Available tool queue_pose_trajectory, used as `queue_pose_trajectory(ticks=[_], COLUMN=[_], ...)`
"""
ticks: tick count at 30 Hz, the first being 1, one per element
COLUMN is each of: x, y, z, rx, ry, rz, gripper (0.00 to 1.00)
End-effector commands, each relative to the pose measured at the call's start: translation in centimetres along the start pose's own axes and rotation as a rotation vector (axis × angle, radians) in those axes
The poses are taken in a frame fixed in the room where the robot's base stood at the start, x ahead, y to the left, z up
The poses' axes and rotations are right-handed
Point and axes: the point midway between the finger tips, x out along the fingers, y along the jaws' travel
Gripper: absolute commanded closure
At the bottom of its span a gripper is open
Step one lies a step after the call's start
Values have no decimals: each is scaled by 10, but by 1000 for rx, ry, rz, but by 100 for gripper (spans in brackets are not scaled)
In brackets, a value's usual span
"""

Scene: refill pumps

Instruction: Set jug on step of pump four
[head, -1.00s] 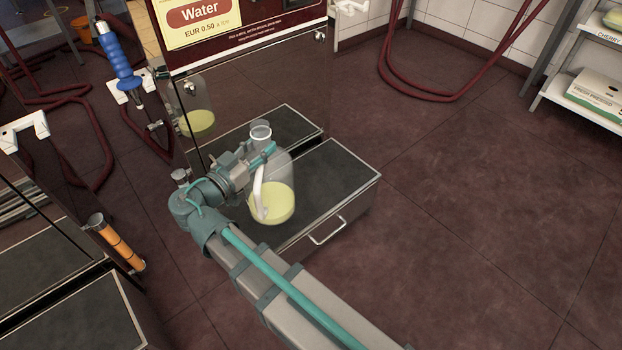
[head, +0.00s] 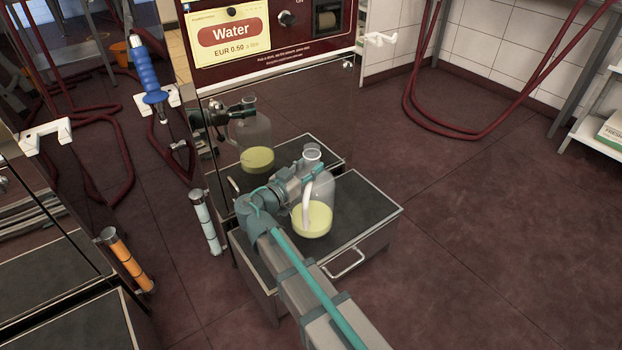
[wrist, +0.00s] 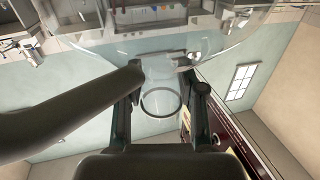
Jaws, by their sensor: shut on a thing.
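The jug (head: 319,218) is clear, with pale yellow liquid in its lower part and a white handle. It is upright over the dark-topped step (head: 365,207) of the Water pump (head: 262,40). I cannot tell whether its base touches the step. My gripper (head: 316,172) is shut on the jug near its upper part, at the handle side. In the wrist view, the finger pads (wrist: 163,100) stand on both sides of the jug's round neck ring (wrist: 160,103), and the clear body fills the top. The pump's number is not visible.
The shiny pump front mirrors the jug and my arm. A blue nozzle (head: 153,85) hangs at left. A white-banded bar (head: 207,222) and an orange-banded bar (head: 129,260) stand left of the step. Red hoses (head: 440,125) loop behind. The floor (head: 500,250) at right is clear.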

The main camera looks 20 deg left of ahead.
Motion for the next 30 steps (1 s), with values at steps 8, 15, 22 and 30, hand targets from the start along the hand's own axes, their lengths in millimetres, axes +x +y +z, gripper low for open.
queue_pose_trajectory(ticks=[8, 15, 22, 30], x=[9, 8, 8, 8], y=[-2, -2, -2, -2], z=[20, 41, 40, 43], rx=[-2, 0, 0, 0], ry=[2, 3, 3, 0], rz=[0, 0, 0, 0], gripper=[100, 100, 100, 48])
